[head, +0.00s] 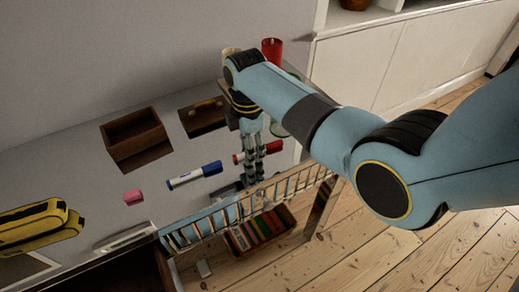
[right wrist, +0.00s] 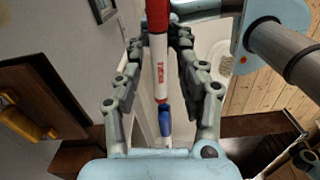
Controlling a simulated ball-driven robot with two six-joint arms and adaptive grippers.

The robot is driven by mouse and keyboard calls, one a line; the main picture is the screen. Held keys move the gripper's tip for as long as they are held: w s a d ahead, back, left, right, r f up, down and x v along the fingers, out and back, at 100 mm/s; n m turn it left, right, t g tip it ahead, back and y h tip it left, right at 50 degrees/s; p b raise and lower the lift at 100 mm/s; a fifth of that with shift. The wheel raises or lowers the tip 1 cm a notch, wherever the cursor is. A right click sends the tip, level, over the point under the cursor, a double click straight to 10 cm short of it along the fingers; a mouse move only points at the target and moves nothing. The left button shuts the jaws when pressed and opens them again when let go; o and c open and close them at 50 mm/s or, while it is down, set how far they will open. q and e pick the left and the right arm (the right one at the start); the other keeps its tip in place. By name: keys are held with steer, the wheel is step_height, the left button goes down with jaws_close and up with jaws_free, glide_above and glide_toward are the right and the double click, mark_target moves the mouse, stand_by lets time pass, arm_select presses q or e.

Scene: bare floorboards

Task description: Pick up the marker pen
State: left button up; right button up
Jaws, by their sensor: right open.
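A red-and-white marker pen (head: 270,148) lies on the grey surface, partly hidden by my right gripper (head: 254,172) in the head view. In the right wrist view the red marker (right wrist: 159,72) lies lengthwise between the spread fingers of the right gripper (right wrist: 158,40). I cannot tell whether either finger touches it. A blue-and-white marker pen (head: 195,175) lies to the left in the head view. Its blue end (right wrist: 165,120) shows below the red marker in the right wrist view. My left gripper is not in view.
A pink block (head: 133,197) and a yellow-and-black case (head: 38,225) lie to the left. A brown open box (head: 135,132), a brown tray (head: 203,118) and a red cup (head: 272,49) stand farther back. A slatted rail (head: 285,190) runs along the front.

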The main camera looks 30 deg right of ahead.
steer(key=shift+f, duration=0.1)
jaws_close()
stand_by(0.4)
